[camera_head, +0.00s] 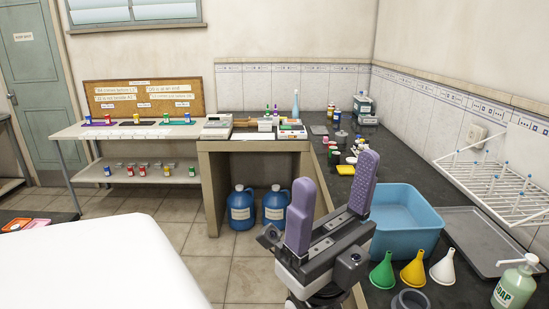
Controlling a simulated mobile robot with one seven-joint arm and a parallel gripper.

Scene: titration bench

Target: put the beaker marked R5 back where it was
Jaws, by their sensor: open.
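My gripper (335,172) is open and empty, with two purple-padded fingers pointing up over the near part of the dark counter, left of the blue basin. No marking R5 is legible in this view, so I cannot tell which vessel is that beaker. Small vessels with coloured labels stand in a row on the left bench's top (72,133), some on coloured mats such as a purple mat (101,124). More stand on its lower shelf (90,174). Several small containers stand along the dark counter (325,142).
A blue basin (408,243), green, yellow and white funnels (442,268), a soap bottle (514,286), a grey tray (480,243) and a white drying rack (470,184) crowd the counter. Blue jugs (241,210) stand under the middle bench. A notice board (142,95) leans behind the left bench. Floor tiles (190,245) are clear.

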